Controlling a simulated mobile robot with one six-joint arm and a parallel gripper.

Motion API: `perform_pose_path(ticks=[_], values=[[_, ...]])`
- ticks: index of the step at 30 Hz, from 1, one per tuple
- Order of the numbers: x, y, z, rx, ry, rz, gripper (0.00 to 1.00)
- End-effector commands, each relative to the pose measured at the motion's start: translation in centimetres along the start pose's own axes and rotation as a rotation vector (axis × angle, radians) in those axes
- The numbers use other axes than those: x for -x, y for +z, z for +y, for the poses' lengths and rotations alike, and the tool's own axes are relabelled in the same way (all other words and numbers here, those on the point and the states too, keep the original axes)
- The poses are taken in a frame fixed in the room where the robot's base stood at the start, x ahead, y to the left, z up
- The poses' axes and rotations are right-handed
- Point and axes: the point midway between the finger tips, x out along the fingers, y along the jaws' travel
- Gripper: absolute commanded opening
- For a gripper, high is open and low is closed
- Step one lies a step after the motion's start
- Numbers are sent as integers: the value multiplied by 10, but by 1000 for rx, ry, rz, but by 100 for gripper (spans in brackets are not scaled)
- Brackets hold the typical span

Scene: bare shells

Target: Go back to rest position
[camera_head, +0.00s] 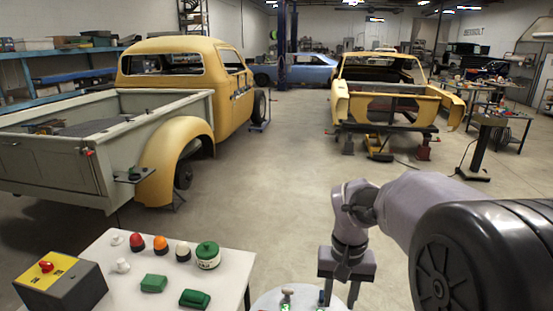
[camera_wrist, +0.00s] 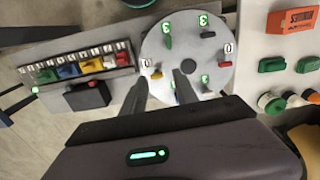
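My gripper (camera_head: 339,290) points down at the lower right of the head view, above a round light plate (camera_head: 268,301). In the wrist view its two dark fingers (camera_wrist: 160,78) are spread apart with nothing clamped between them. They reach over the near left part of the round plate (camera_wrist: 188,48).
A white table (camera_head: 215,268) at lower left bears a yellow-black box (camera_head: 62,285) with a red button and several coloured knobs. A numbered rack (camera_wrist: 82,65) of coloured pieces lies left of the plate. A yellow truck (camera_head: 165,100) stands beyond; the middle floor is clear.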

Motion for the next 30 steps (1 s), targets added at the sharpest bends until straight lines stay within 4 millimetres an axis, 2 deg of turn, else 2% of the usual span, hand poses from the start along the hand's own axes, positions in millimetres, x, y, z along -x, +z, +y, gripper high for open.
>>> perform_pose_path(ticks=[6,11,16,21,24,30], values=[[21,46,-2,-51,-64,112,35],[29,87,-4,-93,-119,199,35],[20,142,-5,-148,-196,311,35],[-4,192,-6,-201,-277,420,35],[-9,204,-6,-216,-299,448,35],[-8,205,-6,-219,-303,450,35]])
